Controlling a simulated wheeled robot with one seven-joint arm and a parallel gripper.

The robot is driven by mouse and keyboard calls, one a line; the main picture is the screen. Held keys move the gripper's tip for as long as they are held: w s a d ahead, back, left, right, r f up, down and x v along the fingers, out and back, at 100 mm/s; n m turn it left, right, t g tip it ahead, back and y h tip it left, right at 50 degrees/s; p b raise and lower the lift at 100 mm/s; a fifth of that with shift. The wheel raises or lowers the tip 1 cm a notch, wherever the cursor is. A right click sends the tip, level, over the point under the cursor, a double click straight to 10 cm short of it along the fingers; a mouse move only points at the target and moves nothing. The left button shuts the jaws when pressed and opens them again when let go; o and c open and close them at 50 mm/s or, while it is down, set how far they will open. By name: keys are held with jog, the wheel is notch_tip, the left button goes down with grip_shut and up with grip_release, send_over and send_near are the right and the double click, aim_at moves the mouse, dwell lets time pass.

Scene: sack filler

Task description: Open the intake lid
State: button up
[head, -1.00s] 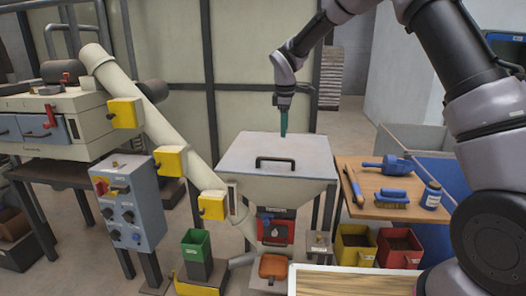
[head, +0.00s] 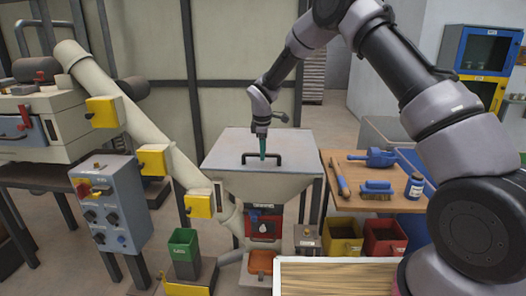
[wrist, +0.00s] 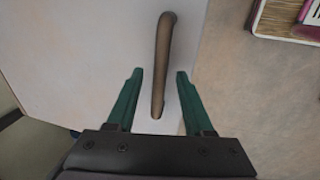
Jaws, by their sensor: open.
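The intake lid (head: 230,145) is a flat grey plate lying shut on top of the cream hopper (head: 270,185). A black bar handle (head: 280,163) stands near its front edge. My gripper (head: 263,156) points down over the handle, with its green fingers near the bar. In the wrist view my gripper (wrist: 158,75) is open, and the handle (wrist: 162,60) runs between the two fingertips with a gap on each side. The lid (wrist: 90,50) shows as a pale surface behind it. I cannot tell how far the fingertips are above the lid.
A slanted pipe (head: 130,110) and a control box (head: 110,205) stand to the left.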

grip_shut()
dwell(1.4)
